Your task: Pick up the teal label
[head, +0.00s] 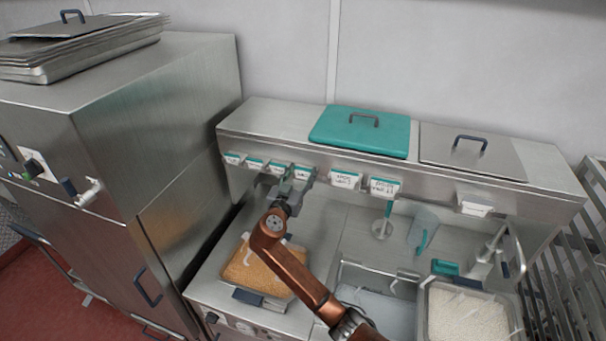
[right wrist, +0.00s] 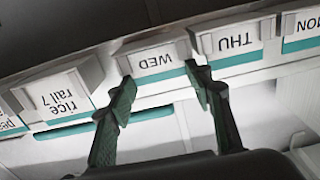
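A row of white labels with teal bands runs along the front of the steel shelf. In the right wrist view they appear upside down: a WED label (right wrist: 157,62), a THU label (right wrist: 228,40) and a "rice rail 7" label (right wrist: 62,98). Several labels carry teal, so I cannot tell which one is the task's teal label. My right gripper (right wrist: 162,88) is open, its dark green fingers on either side of the WED label, with no clear grip on it. In the head view the right gripper (head: 292,184) is at the label row, partly covering it. My left gripper is out of view.
A teal lid (head: 335,128) and a steel lid (head: 440,150) lie on the shelf top. Below stand a tray of orange grains (head: 258,272) and a tub of white grains (head: 465,315). A steel cabinet (head: 165,130) stands left; a rack (head: 570,290) stands right.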

